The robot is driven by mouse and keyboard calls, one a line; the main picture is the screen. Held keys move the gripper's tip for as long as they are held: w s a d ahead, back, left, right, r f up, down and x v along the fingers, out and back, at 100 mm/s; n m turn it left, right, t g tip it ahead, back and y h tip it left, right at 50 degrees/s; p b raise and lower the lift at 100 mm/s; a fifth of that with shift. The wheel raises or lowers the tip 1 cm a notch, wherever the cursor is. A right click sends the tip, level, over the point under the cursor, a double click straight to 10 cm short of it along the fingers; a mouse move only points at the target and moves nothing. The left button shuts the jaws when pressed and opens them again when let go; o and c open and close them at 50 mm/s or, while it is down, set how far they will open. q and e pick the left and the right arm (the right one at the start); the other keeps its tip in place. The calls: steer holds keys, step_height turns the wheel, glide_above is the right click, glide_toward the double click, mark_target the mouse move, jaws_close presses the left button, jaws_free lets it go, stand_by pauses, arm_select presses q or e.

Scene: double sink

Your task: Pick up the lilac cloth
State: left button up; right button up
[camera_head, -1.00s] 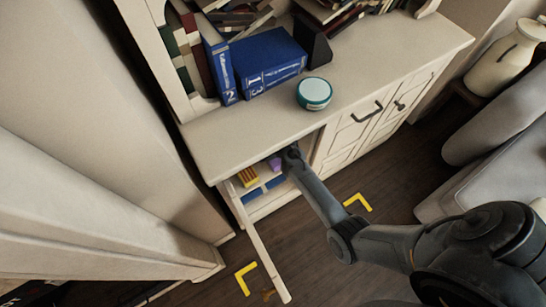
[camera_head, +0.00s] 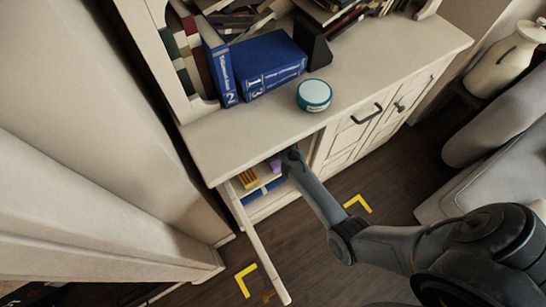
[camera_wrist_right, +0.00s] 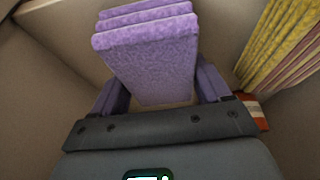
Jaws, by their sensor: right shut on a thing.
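The lilac cloth (camera_wrist_right: 150,60) is a folded, layered stack that stands out from between the fingers in the right wrist view. My right gripper (camera_wrist_right: 157,92) is shut on it, with a finger on each side. In the head view only a small lilac patch of the cloth (camera_head: 275,165) shows inside the open cabinet, beside my right gripper (camera_head: 289,161), whose fingers are hidden there. My left gripper is not in view.
The cabinet door (camera_head: 262,245) hangs open to the left of my right arm. A yellow stack (camera_head: 247,178) sits inside; yellow and pinkish folds (camera_wrist_right: 285,45) are close on the right in the wrist view.

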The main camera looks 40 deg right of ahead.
steer(key=shift+r, duration=0.1)
steer(key=shift+c, duration=0.4)
steer(key=shift+r+p, duration=0.55)
steer(key=shift+r, duration=0.3)
steer(key=s+a+p, duration=0.3)
steer(key=s+p, duration=0.3)
steer(key=s, duration=1.1)
steer(key=shift+s, duration=0.4)
